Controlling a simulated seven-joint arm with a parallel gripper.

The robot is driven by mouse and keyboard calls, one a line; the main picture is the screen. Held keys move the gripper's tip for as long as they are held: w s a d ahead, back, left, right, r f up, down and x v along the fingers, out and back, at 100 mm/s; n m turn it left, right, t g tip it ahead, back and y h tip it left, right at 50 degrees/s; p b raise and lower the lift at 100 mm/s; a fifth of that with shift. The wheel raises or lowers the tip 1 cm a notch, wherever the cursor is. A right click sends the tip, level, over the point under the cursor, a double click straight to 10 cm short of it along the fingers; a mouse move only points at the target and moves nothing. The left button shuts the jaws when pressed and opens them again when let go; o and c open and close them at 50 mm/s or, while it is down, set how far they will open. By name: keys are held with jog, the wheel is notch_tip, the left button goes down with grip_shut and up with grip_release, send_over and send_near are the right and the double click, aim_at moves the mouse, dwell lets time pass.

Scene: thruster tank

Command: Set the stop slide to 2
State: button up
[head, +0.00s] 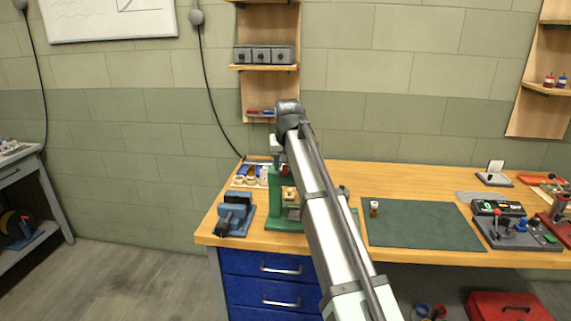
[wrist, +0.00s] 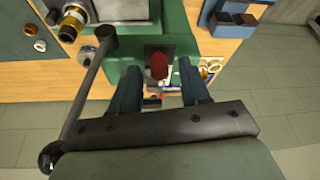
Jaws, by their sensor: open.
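A green bench press (head: 287,222) stands at the left part of the workbench, partly hidden by my arm in the head view. In the wrist view its green body (wrist: 178,32) fills the top middle. A red knob (wrist: 158,66) sits on a dark plate on the press; I take it for the stop slide's knob. Any scale numbers are too small to read. My gripper (wrist: 160,92) is open, and the red knob shows beyond and between its two fingertips. I cannot tell whether the fingers touch it. In the head view my gripper is not clearly visible.
A lever bar with a black knob (wrist: 105,36) runs close along the left of my gripper. A blue vise (head: 235,213) stands left of the press. A dark green mat (head: 420,228) lies to the right, mostly bare. Shelves (head: 262,68) hang on the wall behind.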

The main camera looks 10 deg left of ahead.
jog(key=v, duration=1.3)
jog(key=shift+s+r, duration=0.2)
jog(key=shift+r, duration=0.1)
